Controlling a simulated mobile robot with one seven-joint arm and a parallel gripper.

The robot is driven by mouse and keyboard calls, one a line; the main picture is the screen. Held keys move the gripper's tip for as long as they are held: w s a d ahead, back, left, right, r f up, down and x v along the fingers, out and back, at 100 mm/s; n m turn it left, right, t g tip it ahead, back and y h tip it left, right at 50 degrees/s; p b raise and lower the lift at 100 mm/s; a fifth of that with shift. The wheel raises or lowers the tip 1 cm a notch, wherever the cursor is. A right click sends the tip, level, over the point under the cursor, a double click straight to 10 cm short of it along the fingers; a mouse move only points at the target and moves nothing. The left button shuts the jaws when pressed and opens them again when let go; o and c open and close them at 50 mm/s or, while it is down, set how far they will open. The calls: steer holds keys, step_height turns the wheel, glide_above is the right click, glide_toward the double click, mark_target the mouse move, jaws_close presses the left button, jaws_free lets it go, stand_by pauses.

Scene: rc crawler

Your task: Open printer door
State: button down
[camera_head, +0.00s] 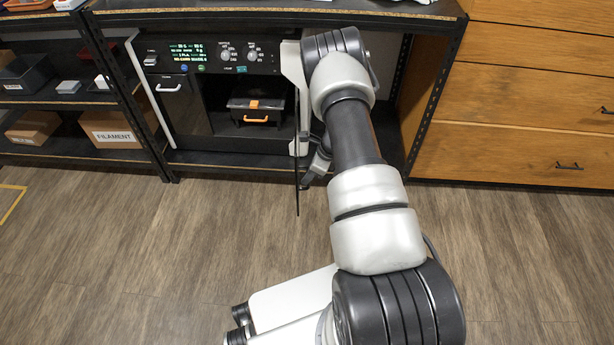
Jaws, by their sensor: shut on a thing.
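The printer (190,128) stands in the black shelf unit, with a lit control panel (205,55) along its top. Its door (297,190) is swung out toward me and shows nearly edge-on as a thin dark panel at the right of the opening. Inside the open front sits a dark box with an orange handle (257,120). My gripper (308,178) is low beside the right face of the door, shut on the door's edge or handle. My arm hides part of the printer's right side, and the exact grip is too small to make out.
A wooden drawer cabinet (520,95) stands to the right of the shelf. The left shelf holds a cardboard filament box (112,130) and several bins. The wood floor (150,250) in front is clear.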

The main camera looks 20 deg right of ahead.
steer(key=shift+d, duration=0.2)
stand_by(0.3)
steer(key=c, duration=1.8)
jaws_free()
steer(key=shift+c, duration=0.2)
steer(key=p+v, duration=0.4)
steer(key=v, duration=1.3)
steer(key=shift+r, duration=0.25)
steer(key=shift+p, duration=0.3)
